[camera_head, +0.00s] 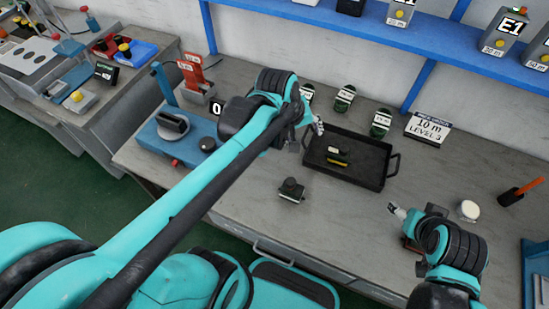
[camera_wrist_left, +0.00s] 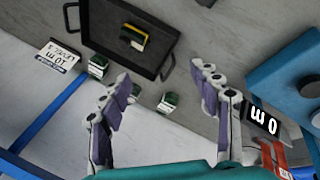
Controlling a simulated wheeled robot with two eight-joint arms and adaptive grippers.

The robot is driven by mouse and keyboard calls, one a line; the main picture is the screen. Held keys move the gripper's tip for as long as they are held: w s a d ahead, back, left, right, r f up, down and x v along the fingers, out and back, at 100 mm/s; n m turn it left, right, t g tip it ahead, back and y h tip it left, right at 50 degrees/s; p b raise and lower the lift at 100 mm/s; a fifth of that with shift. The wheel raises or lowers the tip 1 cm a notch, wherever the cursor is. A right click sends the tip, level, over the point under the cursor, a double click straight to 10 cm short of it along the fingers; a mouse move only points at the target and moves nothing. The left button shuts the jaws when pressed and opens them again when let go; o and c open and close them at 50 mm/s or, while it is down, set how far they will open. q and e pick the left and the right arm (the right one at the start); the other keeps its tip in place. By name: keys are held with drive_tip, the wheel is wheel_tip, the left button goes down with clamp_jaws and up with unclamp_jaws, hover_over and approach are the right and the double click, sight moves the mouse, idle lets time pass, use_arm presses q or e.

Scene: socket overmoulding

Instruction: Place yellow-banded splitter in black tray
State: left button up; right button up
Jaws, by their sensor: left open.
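The yellow-banded splitter (camera_head: 338,161) is a small black block with a yellow stripe. It lies inside the black tray (camera_head: 351,178), away from the walls, and no gripper touches it. The left wrist view also shows the splitter (camera_wrist_left: 134,37) in the tray (camera_wrist_left: 104,53). My left gripper (camera_head: 307,136) is above the table beside the tray's left end. In the left wrist view its fingers (camera_wrist_left: 161,77) are spread with nothing between them. My right gripper (camera_head: 398,218) is low over the table to the right of the tray; its fingers are partly hidden.
A small dark device (camera_head: 291,189) stands in front of the tray. Several green-and-black pieces (camera_head: 344,98) and a white level sign (camera_head: 428,129) stand behind it. A blue fixture (camera_head: 176,139) is at left, and a white-topped round piece (camera_head: 468,210) is at right.

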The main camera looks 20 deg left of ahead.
use_arm(q)
drive_tip(key=s+a+f+m+t+y, duration=0.1)
drive_tip(key=s+a+m+t, duration=0.2)
drive_tip(key=s+m, duration=0.4)
drive_tip(key=s+a, duration=0.1)
drive_tip(key=s, duration=0.2)
drive_tip(key=shift+f+m+y, duration=0.2)
drive_tip(key=shift+m+y, duration=0.2)
idle(0.6)
